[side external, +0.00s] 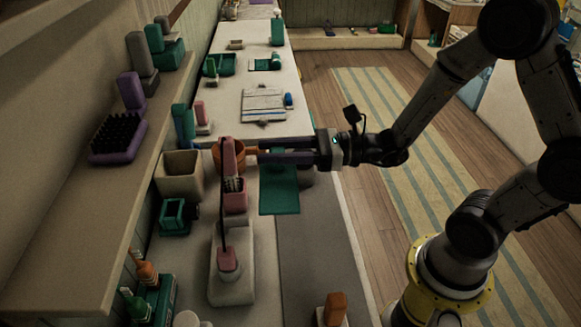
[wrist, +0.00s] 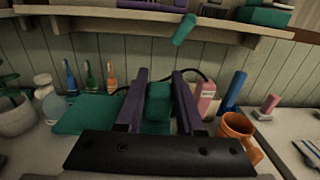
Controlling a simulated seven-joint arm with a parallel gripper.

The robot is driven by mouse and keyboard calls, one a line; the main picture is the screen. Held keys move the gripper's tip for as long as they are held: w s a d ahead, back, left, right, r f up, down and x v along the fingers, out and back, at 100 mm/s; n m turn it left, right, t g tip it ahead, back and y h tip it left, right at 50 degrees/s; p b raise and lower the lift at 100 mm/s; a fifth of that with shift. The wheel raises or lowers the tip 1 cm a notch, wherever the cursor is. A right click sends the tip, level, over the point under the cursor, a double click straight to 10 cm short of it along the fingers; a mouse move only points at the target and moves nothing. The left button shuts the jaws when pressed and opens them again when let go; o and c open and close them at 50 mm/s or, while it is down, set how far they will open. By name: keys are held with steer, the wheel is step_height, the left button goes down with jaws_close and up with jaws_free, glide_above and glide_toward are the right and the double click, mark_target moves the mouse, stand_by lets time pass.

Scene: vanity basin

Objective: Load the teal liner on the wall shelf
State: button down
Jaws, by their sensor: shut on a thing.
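My gripper (side external: 254,156) reaches in from the right, low over the counter beside the orange mug. Its purple fingers (wrist: 158,88) are shut on a teal block-like piece, which I take for the teal liner (wrist: 158,106). In the side view the fingers mostly hide this piece. A flat teal sheet (side external: 279,192) shows just below the fingers. It also shows left of them in the wrist view (wrist: 88,114); I cannot tell whether it joins the held piece. The wall shelf (side external: 80,215) runs along the left side, above the counter, with a wide bare front stretch.
A purple bristle brush (side external: 118,138) and several grey, purple and teal upright pieces occupy the shelf's far part. The orange mug (wrist: 237,137), a pink bottle (wrist: 206,98), a beige bin (side external: 180,175) and a thin dark curved cable stand near the fingers.

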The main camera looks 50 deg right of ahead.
steer(key=s+a+r+n+g+y, duration=0.1)
steer(key=s+a+r, duration=0.3)
steer(key=a+r, duration=0.1)
steer(key=s+a+r+n+g+y, duration=0.1)
steer(key=s+a+r, duration=0.3)
steer(key=r, duration=0.4)
steer(key=shift+a+r+n+g+y, duration=0.3)
steer(key=shift+a+n+g+y, duration=0.15)
steer(key=shift+g, duration=0.25)
glide_above(100, 180)
steer(key=shift+s, duration=0.15)
steer(key=shift+f, duration=0.45)
steer(key=shift+f, duration=0.7)
stand_by(0.9)
